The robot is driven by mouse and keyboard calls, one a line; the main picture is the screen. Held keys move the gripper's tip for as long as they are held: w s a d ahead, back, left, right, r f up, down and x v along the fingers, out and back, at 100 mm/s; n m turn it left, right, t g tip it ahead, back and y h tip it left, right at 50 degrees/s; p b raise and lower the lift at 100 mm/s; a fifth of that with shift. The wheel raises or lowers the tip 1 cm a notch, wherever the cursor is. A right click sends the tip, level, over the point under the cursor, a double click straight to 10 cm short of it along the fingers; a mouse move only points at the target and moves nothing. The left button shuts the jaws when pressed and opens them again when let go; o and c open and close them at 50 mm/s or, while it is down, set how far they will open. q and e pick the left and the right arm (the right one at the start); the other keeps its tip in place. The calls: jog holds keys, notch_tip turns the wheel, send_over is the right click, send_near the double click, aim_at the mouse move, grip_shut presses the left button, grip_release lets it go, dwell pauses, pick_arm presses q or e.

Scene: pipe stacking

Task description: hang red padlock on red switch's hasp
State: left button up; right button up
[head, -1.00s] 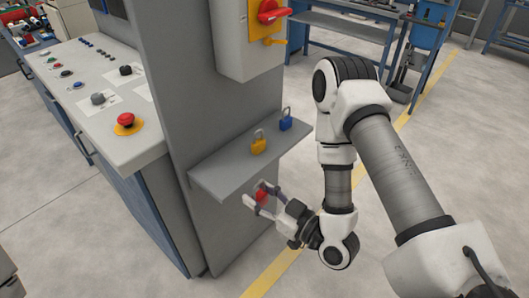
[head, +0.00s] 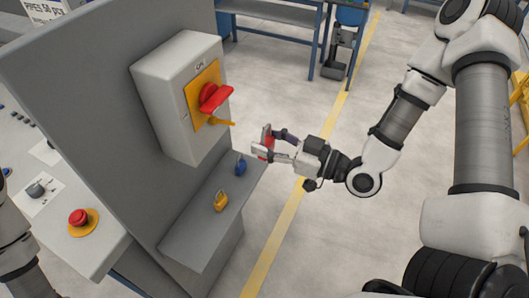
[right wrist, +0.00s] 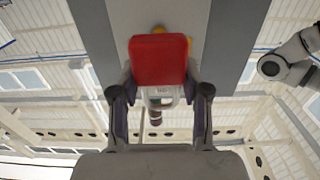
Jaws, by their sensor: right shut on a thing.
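The red switch (head: 211,97) sits on a yellow plate on the front of a grey box, with its yellow-orange hasp (head: 222,123) sticking out below the handle. My right gripper (head: 262,147) is shut on the red padlock (head: 267,138) and holds it in the air, to the right of the hasp and apart from it in the head view. In the right wrist view the padlock's red body (right wrist: 158,60) sits between the fingers and covers most of the switch; bits of yellow show behind it. My left gripper is out of view.
A grey shelf (head: 190,240) below the switch box holds a yellow padlock (head: 221,201) and a blue padlock (head: 240,167). A console with a red button (head: 78,217) stands at the left. Open floor lies to the right.

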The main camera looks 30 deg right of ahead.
aim_at(212, 127)
jog(key=shift+s+a+b, duration=0.1)
jog(key=shift+a+b, duration=0.05)
jog(key=shift+b, duration=0.15)
jog(key=b+x, duration=0.1)
jog(key=x, duration=0.2)
jog(key=b+x, duration=0.1)
jog(key=x, duration=0.2)
jog(key=f+b+x, duration=0.1)
jog(key=x, duration=0.2)
jog(key=shift+w, duration=0.25)
jog(key=shift+w+a+f+b, duration=0.2)
jog(key=shift+w+a+b, duration=0.05)
jog(key=shift+w+b, duration=0.1)
jog(key=shift+w+a+f+b, duration=0.25)
jog(key=shift+w+b, duration=0.05)
jog(key=shift+w, duration=0.1)
